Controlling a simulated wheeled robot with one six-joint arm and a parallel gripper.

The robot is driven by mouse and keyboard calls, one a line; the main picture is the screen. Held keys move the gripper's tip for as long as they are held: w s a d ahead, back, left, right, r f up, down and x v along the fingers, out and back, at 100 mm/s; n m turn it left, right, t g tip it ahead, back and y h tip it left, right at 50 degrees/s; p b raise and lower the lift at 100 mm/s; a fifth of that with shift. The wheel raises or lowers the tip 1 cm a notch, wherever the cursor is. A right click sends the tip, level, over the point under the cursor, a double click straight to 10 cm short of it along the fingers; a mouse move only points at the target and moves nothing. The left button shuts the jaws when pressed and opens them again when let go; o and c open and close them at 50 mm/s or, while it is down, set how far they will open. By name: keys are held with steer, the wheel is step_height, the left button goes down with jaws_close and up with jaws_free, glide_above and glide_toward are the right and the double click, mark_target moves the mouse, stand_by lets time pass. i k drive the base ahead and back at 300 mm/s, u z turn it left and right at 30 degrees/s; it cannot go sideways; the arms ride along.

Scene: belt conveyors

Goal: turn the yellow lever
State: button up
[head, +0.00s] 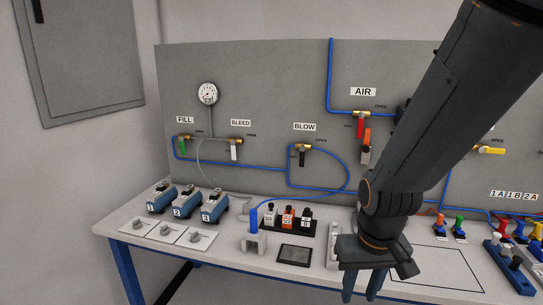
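The yellow lever (490,150) is on the grey panel at the right, behind and to the right of my arm. It lies about level, pointing right from a brass valve. An "OPEN" mark is above it, and the left part of its pipe and label is hidden by my arm. My gripper (376,262) is low in front of the bench, well below and to the left of the lever, and apart from it.
Blue hoses (331,75) run across the panel. The bench (130,222) carries blue devices (187,205) and coloured plugs (504,229).

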mark_target(481, 149)
steer(key=z, duration=1.25)
steer(key=k, duration=0.5)
steer(key=z, duration=0.7)
steer(key=i, duration=0.75)
steer(key=u, duration=0.3)
